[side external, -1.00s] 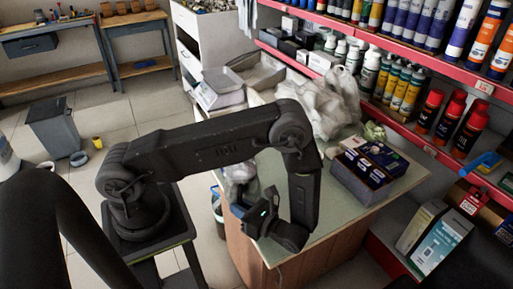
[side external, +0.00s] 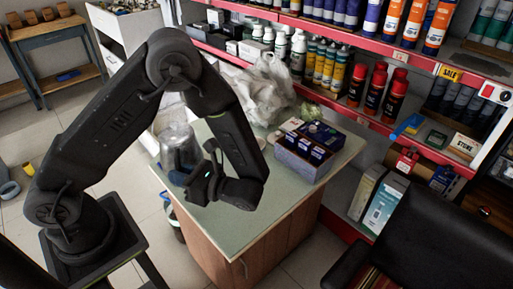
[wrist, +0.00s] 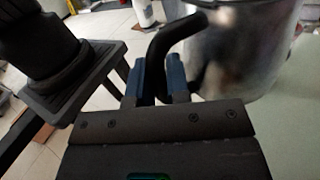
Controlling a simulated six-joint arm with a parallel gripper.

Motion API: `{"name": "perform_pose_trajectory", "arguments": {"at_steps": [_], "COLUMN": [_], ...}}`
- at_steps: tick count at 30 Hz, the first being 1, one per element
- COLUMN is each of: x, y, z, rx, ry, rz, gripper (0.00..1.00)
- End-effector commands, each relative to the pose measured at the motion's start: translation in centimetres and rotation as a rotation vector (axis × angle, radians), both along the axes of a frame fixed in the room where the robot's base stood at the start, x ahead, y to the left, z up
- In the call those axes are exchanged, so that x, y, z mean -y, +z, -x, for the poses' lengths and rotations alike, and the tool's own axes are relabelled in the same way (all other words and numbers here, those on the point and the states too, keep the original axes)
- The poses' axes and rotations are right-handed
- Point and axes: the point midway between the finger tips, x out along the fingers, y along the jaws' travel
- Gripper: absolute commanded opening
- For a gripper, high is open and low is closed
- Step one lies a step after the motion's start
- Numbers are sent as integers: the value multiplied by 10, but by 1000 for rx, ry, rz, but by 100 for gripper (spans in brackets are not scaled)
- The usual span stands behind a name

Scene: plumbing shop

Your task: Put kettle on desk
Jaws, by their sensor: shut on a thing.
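The kettle (side external: 179,143) is a shiny metallic pot with a black handle. In the side external view it is at the left edge of the green-topped desk (side external: 240,218), partly hidden by my gripper (side external: 207,178). In the wrist view the kettle (wrist: 238,50) fills the upper right, and my gripper (wrist: 163,82) has its blue fingers shut on the black handle. The kettle looks upright. I cannot tell whether its base touches the desk top.
Dark blue boxes (side external: 309,150) and a crumpled plastic bag (side external: 268,88) stand on the desk. The front of the desk top is clear. Red-edged shelves with bottles (side external: 330,65) run behind. A black chair (side external: 425,235) stands at right.

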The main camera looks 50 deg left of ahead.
Motion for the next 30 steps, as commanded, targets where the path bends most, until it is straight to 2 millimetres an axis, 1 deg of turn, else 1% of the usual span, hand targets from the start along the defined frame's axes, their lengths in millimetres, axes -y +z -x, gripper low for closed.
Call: {"name": "perform_pose_trajectory", "arguments": {"at_steps": [1, 3, 8, 14, 17, 20, 27, 30], "x": [0, -2, -15, -39, -55, -76, -138, -157], "y": [5, 8, 5, 0, -2, -3, -2, 1], "z": [0, -1, -14, -36, -52, -72, -130, -148], "rx": [3, 2, 1, 1, 2, 3, 3, 4], "ry": [-1, -5, -45, -118, -171, -238, -445, -514], "rz": [-1, -1, -3, -2, -2, -3, -3, -4], "gripper": [0, 0, 0, 0, 0, 0, 0, 0]}}
